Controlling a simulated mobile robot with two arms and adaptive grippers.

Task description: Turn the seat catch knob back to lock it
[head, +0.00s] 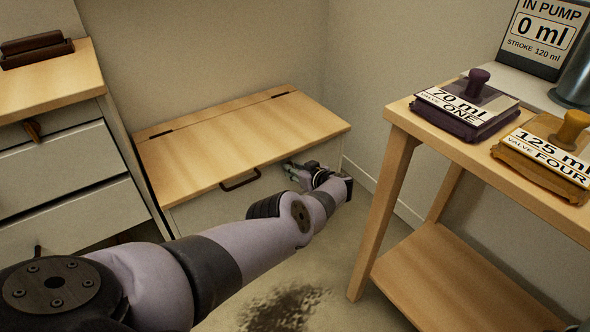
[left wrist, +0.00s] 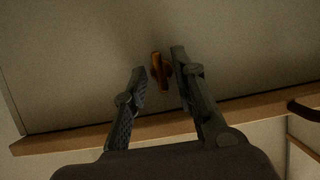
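The seat catch knob (left wrist: 156,72) is a small orange-brown knob on the pale front panel of the bench seat. In the left wrist view its long side runs roughly up and down the picture. It lies between the fingertips, close to the right-hand one; I cannot tell whether they touch. My left gripper (left wrist: 158,61) is open around it. In the head view my left gripper (head: 298,173) is at the bench front, below the lid's edge, and the knob is hidden there. The wooden seat lid (head: 235,138) is down. My right gripper is not in view.
A dark handle (head: 240,181) sits on the lid's front edge, left of my gripper. A drawer cabinet (head: 70,170) stands at left. A wooden table (head: 440,145) at right carries two valve blocks, marked ONE (head: 470,105) and FOUR (head: 550,155). The floor has a dark stain (head: 285,308).

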